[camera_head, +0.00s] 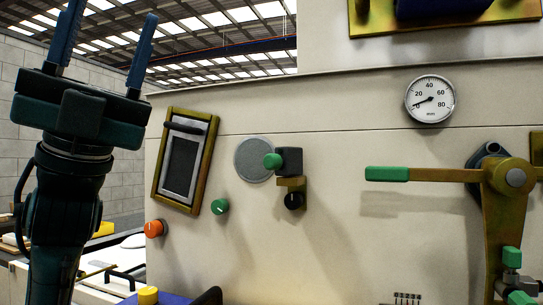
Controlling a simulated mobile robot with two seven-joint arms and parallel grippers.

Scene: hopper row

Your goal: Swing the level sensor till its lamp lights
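What looks like the level sensor is a dark box (289,160) with a green round end on its left, mounted on a brass-coloured bracket (292,182) on the cream panel. A black knob (294,201) sits under the bracket. The green end overlaps a grey round disc (254,160) on the panel. I cannot make out a lit lamp on it. My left gripper (112,12) is at the upper left, fingers pointing up and wide apart, empty, well left of the sensor and not touching it. My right gripper is not in view.
A framed hatch (184,160), a green knob (220,207) and an orange knob (154,228) lie left of the sensor. A dial gauge (430,99) and a green-ended lever (420,174) are to the right. The space directly before the sensor looks clear.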

